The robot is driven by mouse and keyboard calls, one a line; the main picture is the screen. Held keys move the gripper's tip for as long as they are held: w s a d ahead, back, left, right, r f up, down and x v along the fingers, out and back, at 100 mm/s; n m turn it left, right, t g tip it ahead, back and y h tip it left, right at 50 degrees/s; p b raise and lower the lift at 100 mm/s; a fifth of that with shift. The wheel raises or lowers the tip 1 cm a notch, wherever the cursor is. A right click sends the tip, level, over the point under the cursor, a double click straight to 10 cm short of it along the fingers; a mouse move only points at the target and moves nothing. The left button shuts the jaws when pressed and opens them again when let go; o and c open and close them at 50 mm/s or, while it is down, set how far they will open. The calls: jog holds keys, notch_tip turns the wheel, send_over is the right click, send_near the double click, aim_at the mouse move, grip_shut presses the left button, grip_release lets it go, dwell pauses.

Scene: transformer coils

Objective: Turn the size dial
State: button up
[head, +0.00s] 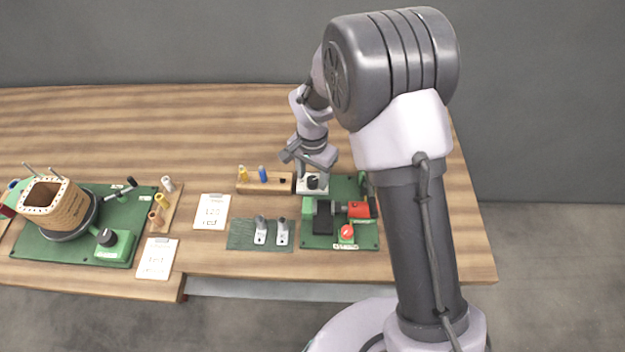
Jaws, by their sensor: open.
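A black dial (313,181) sits on a small pale box (302,189) at the back left of the right green board (340,243). Its markings are too small to read. My gripper (305,169) is open and points down, just above and behind this dial. I cannot tell whether a finger touches the dial. A second black knob (106,237) stands on a green block on the left board, far from my gripper.
The right board also carries a black and red tool and a red button (347,232). Two grey-white pieces stand on a green mat (240,237). A wooden rack (248,187) with yellow and blue pegs is left of the dial. A large wound coil (62,203) stands at left. The table behind is clear.

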jog(key=shift+f, duration=0.35)
grip_shut()
jog(key=n+p, duration=0.1)
jog(key=n, duration=0.4)
jog(key=shift+r+n+p, duration=0.1)
jog(key=shift+n+p, duration=0.2)
jog(key=n+p, duration=0.1)
jog(key=n, duration=0.4)
jog(key=shift+n+p, duration=0.3)
jog(key=shift+n, duration=0.4)
